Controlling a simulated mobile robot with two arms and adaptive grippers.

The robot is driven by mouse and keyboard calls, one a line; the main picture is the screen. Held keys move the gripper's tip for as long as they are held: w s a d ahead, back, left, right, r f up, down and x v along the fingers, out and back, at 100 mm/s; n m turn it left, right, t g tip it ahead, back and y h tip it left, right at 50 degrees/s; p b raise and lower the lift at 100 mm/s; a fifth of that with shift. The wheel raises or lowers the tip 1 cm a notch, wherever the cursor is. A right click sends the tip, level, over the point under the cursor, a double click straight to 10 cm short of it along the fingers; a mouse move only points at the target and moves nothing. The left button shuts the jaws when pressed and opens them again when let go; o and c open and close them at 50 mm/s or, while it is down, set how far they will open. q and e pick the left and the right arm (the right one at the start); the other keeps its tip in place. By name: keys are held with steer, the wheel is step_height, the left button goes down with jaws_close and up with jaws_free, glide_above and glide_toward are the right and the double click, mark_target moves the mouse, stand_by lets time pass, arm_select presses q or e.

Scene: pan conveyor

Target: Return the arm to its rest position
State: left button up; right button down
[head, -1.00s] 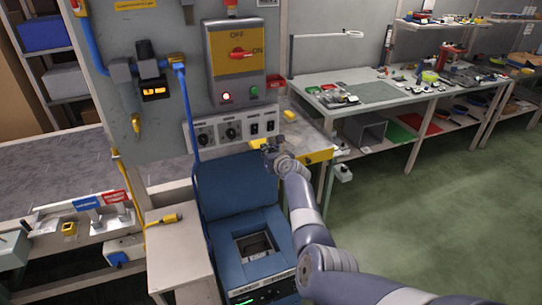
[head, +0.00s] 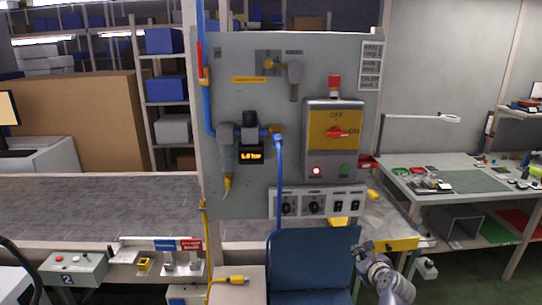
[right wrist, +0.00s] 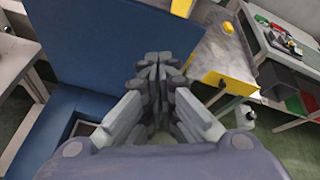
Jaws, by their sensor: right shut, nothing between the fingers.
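My right arm (head: 388,283) comes in at the bottom right of the head view. Its gripper (head: 362,248) is just right of the blue seat-like backrest (head: 312,262) and in front of the table with the yellow edge (head: 398,244). In the right wrist view the fingers of the gripper (right wrist: 160,72) meet at their tips, with nothing between them. The blue unit (right wrist: 75,45) lies behind and left of the fingers there. My left gripper is not in view.
A grey control panel (head: 240,60) holds a switch box with a red knob (head: 337,132) and a row of dials (head: 317,203). A conveyor (head: 90,205) runs at left. A workbench (head: 450,182) stands at right. Green floor (right wrist: 278,143) is open at right.

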steer(key=s+a+f+n+g, duration=0.15)
steer(key=s+f+n, duration=0.25)
steer(key=s+n, duration=0.55)
steer(key=s+a+f+n+g, duration=0.1)
steer(key=s+f+n+g, duration=0.35)
steer(key=s, duration=0.75)
steer(key=s+a+n+g, duration=0.2)
steer(key=s+a+n, duration=0.2)
steer(key=s+n, duration=0.75)
steer(key=s+a+n+g, duration=0.2)
steer(key=s+a+n, duration=0.2)
steer(key=s+n, duration=0.7)
steer(key=s+f+m+g+b, duration=0.1)
steer(key=s+f+b, duration=0.15)
steer(key=f, duration=1.25)
steer(key=s+f+m+b, duration=0.1)
steer(key=s+f+m, duration=0.15)
steer(key=f, duration=1.25)
steer(key=s+d+f+g+b, duration=0.1)
steer(key=s+d+f+b, duration=0.1)
steer(key=s+f, duration=1.5)
steer(key=shift+s+d+f+n, duration=0.15)
steer(key=shift+d+f+n, duration=0.25)
steer(key=shift+d, duration=0.3)
